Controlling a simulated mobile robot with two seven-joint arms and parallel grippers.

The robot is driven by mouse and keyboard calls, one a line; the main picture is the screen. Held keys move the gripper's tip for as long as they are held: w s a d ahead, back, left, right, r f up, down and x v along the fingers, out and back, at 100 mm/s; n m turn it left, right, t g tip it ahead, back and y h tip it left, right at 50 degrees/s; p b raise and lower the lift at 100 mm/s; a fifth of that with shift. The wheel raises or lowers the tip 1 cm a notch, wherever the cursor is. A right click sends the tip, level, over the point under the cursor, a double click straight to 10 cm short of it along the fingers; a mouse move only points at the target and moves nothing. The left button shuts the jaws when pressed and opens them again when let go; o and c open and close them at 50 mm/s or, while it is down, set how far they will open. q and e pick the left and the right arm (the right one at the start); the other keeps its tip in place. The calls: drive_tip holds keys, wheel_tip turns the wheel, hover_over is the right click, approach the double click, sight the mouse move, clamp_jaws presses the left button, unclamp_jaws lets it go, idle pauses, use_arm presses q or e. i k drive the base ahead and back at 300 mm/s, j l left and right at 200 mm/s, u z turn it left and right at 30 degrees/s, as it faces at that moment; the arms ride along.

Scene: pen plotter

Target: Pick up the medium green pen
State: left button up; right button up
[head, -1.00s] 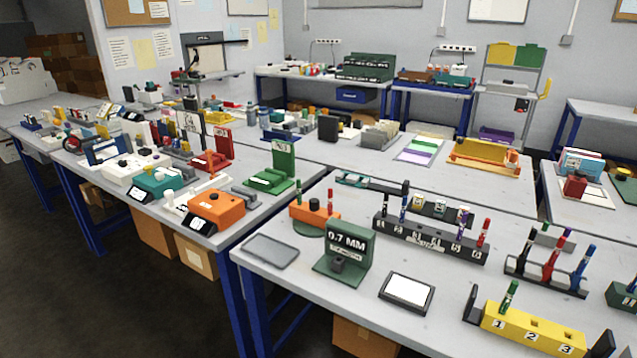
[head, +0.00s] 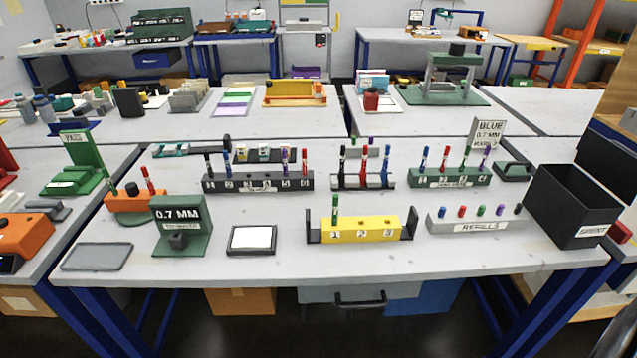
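Several green pens show, and I cannot tell by label which one is the medium. One green pen (head: 335,208) stands upright in slot 1 of the yellow block (head: 360,230), which is numbered 1 to 3. Another green pen (head: 465,157) stands in the green rack (head: 430,180) at the right, among blue, red and purple pens. The rack labels are too small to read. Neither of my grippers is in view.
A black bin (head: 575,205) stands at the right end of the table, beside a grey refills tray (head: 475,223). A green 0.7 MM stand (head: 180,225) and a white-topped pad (head: 252,239) are at the front left. The table's front strip is clear.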

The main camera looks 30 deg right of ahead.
sight(334, 218)
drive_tip(key=l+z, duration=0.2)
drive_tip(key=z, duration=0.25)
drive_tip(key=i+l+z, duration=0.1)
drive_tip(key=z, duration=0.35)
